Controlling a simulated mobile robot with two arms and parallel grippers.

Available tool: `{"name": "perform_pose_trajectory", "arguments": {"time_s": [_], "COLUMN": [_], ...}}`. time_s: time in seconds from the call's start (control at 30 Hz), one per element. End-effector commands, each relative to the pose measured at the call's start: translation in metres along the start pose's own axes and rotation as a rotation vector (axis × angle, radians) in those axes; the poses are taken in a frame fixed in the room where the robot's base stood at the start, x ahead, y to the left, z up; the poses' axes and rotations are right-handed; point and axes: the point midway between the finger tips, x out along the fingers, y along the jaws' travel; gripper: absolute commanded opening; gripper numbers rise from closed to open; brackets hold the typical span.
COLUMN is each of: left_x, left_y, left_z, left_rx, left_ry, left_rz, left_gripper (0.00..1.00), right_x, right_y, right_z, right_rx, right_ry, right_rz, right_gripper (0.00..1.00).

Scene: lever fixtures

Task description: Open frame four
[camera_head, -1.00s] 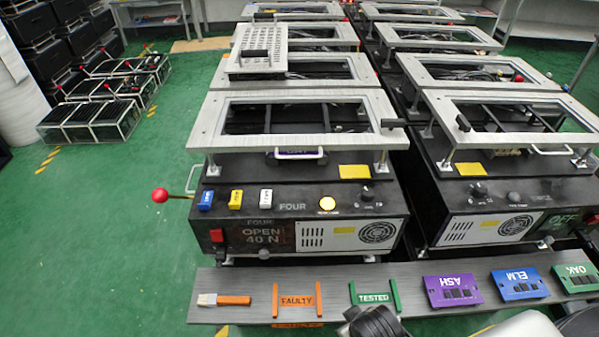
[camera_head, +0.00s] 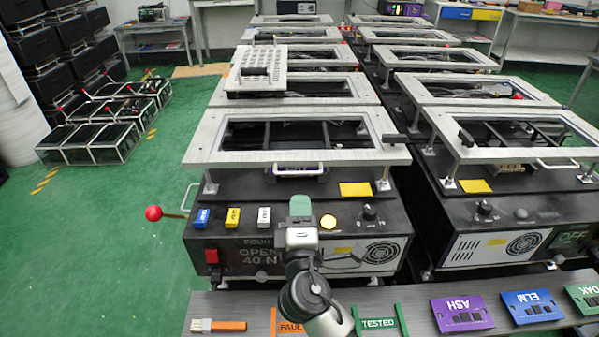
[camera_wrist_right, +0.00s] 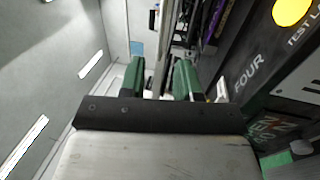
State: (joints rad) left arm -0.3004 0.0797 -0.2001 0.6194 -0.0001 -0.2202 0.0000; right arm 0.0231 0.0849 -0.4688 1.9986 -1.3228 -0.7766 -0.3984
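Fixture four has a flat grey rectangular frame (camera_head: 235,158) on posts above a black box. A white handle (camera_head: 297,170) sits under its front edge. The display (camera_head: 258,258) reads OPEN and 40 N, partly hidden by my arm. A lever with a red ball (camera_head: 153,213) sticks out at the box's left side. My left gripper is not in view.
Blue (camera_head: 202,218), yellow (camera_head: 233,217) and white (camera_head: 264,216) switches line the panel left of my gripper. A yellow button (camera_head: 328,222) and a black knob (camera_head: 369,212) are to its right. A neighbouring fixture (camera_head: 500,215) stands close on the right. A shelf with labelled plates runs in front.

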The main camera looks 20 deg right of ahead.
Motion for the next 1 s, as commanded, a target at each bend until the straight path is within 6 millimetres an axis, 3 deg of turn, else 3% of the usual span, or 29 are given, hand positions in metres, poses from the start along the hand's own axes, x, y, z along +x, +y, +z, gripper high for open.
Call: {"name": "perform_pose_trajectory", "arguments": {"time_s": [0.3, 0.5, 0.93, 1.0], "left_x": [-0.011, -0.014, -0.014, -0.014], "left_y": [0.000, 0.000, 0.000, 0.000], "left_z": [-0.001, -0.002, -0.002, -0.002], "left_rx": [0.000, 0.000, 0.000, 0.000], "left_ry": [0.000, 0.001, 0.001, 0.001], "left_rz": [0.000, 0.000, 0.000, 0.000], "left_gripper": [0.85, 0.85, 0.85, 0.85], "right_x": [0.060, 0.088, 0.099, 0.099], "right_y": [0.002, 0.000, -0.001, -0.001], "right_z": [0.001, 0.002, 0.002, 0.002], "right_rx": [0.001, 0.002, 0.004, 0.004], "right_ry": [-0.003, -0.004, -0.004, -0.004], "right_rz": [-0.001, -0.003, -0.005, -0.005], "right_gripper": [0.33, 0.33, 0.33, 0.23]}}
